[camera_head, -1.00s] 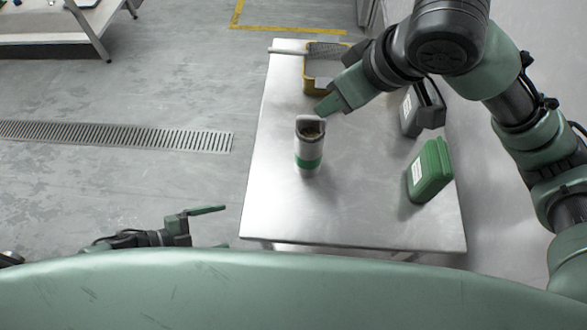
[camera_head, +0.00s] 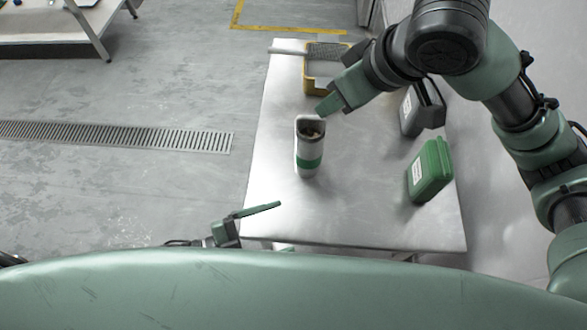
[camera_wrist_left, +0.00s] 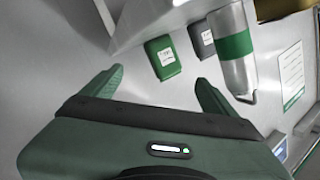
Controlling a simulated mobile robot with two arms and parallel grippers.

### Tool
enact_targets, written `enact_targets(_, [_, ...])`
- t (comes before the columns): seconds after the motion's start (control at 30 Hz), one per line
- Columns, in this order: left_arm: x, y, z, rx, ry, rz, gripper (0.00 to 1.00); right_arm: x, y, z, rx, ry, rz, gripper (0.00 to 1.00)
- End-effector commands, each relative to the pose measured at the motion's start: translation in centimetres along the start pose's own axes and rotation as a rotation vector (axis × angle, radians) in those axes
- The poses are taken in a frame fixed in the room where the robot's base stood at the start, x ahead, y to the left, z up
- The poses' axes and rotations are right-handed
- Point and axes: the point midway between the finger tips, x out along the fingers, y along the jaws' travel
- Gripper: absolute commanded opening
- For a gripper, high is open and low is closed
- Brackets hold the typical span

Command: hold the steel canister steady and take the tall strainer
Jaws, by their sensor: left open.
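The steel canister (camera_head: 308,165) with a green band stands upright on the metal table; its open top has a raised rim and dark contents. It also shows in the left wrist view (camera_wrist_left: 238,72) to the right of my fingers. I cannot clearly make out a tall strainer; a grey mesh (camera_head: 327,51) with a handle lies over the yellow container. My left gripper (camera_head: 283,226) is open and empty by the table's front left edge, apart from the canister; its spread fingers (camera_wrist_left: 160,75) show in the wrist view. My right gripper (camera_head: 326,107) is just above and beside the canister's top; its jaw gap is hidden.
The yellow container (camera_head: 312,88) sits at the table's back. A green case (camera_head: 431,170) and a dark grey case (camera_head: 420,110) stand along the right side. The table (camera_head: 350,215) is bare in front of the canister. A wall is at the right.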

Motion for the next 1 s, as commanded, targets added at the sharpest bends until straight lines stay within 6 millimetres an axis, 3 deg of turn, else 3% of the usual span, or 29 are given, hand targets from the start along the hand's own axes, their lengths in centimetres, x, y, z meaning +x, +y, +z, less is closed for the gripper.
enact_targets(0.1, [3.7, -2.5, -1.2, -0.110, 0.002, -0.171, 0.88, 0.0, 0.0, 0.0, 0.000, 0.000, 0.000, 0.36])
enact_targets(0.3, [7.1, -7.2, -1.3, -0.324, -0.035, -0.453, 0.88, 0.0, 0.0, 0.0, 0.000, 0.000, 0.000, 0.36])
enact_targets(0.43, [7.7, -9.4, -0.6, -0.449, -0.062, -0.593, 0.88, 0.0, 0.0, 0.0, 0.000, 0.000, 0.000, 0.36])
enact_targets(0.6, [7.6, -10.7, 0.2, -0.550, -0.090, -0.698, 0.88, 0.0, 0.0, 0.0, 0.000, 0.000, 0.000, 0.36])
enact_targets(0.77, [8.0, -11.4, 0.7, -0.580, -0.097, -0.727, 0.88, 0.0, 0.0, 0.0, 0.000, 0.000, 0.000, 0.36])
enact_targets(1.0, [10.6, -13.5, 1.6, -0.577, -0.095, -0.727, 0.88, 0.0, 0.0, 0.0, 0.000, 0.000, 0.000, 0.36])
